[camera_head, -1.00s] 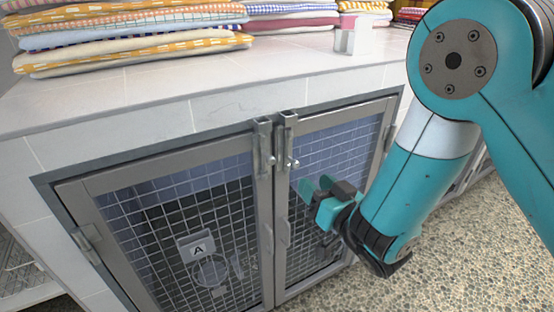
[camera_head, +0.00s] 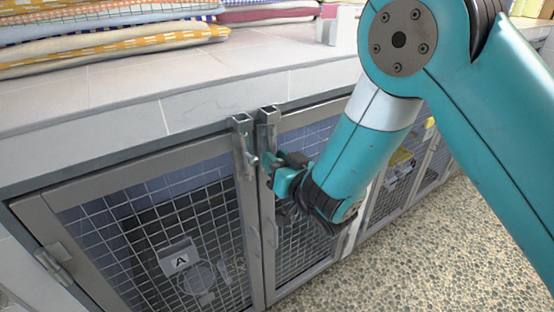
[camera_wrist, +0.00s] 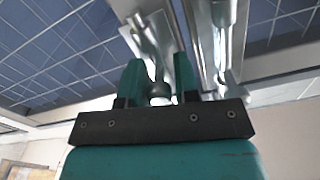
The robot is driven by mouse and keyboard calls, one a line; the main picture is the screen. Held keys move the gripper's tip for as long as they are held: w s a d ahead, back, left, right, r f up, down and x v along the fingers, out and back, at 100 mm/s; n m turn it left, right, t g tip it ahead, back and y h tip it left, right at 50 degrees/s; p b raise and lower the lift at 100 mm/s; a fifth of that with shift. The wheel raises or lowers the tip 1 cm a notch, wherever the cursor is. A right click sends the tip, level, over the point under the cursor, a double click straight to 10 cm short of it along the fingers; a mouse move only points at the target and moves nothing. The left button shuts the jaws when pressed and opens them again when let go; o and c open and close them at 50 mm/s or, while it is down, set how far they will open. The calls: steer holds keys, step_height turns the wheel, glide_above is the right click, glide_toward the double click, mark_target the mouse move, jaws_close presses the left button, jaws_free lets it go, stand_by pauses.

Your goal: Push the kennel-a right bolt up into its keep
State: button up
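Kennel-a has two mesh doors that meet in the middle, with an "A" tag (camera_head: 180,260) on the left door. The right bolt stands at the meeting edge of the right door, below its square grey keep (camera_head: 268,117); in the head view my gripper (camera_head: 274,167) hides much of it. In the wrist view the right bolt's round knob (camera_wrist: 158,93) sits between my two fingers, which are open around it with narrow gaps. I cannot tell whether either finger touches it. The left bolt (camera_head: 245,157) is close beside, on the left door.
The tiled counter (camera_head: 130,100) overhangs the doors, with folded towels (camera_head: 120,45) on top. A small light block (camera_head: 328,28) stands near them. More kennel doors (camera_head: 395,185) lie to the right. The pebbled floor (camera_head: 370,265) in front is clear.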

mark_target(272, 143)
jaws_close()
step_height(272, 143, up, 4)
steer(key=p, duration=0.4)
steer(key=shift+f, duration=0.15)
steer(key=shift+o, duration=2.1)
jaws_free()
